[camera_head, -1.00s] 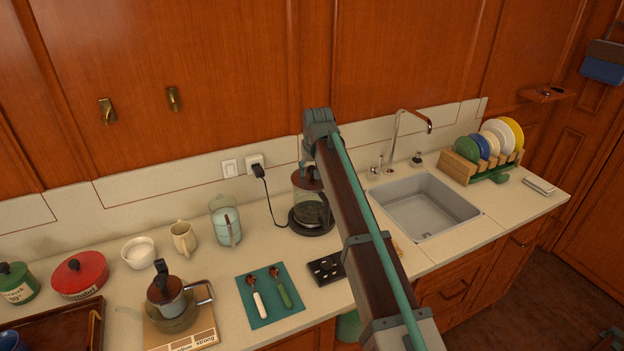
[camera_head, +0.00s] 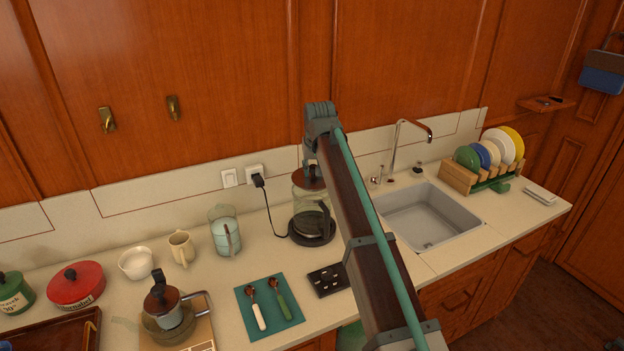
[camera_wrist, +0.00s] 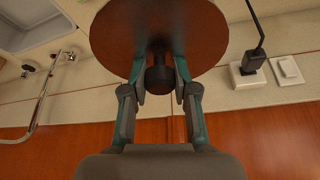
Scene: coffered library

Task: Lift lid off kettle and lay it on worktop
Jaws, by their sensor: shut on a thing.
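The kettle (camera_head: 308,207) is a clear glass vessel with a dark handle. It stands on a round black base beside the wall socket, partly hidden by my arm. Its round brown lid (camera_head: 309,180) shows at the top of the glass, close to my arm. In the wrist view the lid (camera_wrist: 160,28) is a wide brown disc with a dark knob (camera_wrist: 159,80). My gripper (camera_wrist: 160,88) is shut on the knob, one finger on each side. I cannot tell whether the lid still touches the rim. The cream worktop (camera_head: 250,255) lies around the kettle.
Left of the kettle stand a pale blue glass jug (camera_head: 225,235), a mug (camera_head: 182,248) and a pot with a brown lid (camera_head: 165,303). A teal mat (camera_head: 262,322) with two spoons and a black slotted block (camera_head: 327,280) lie in front. The sink (camera_head: 425,215) is right.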

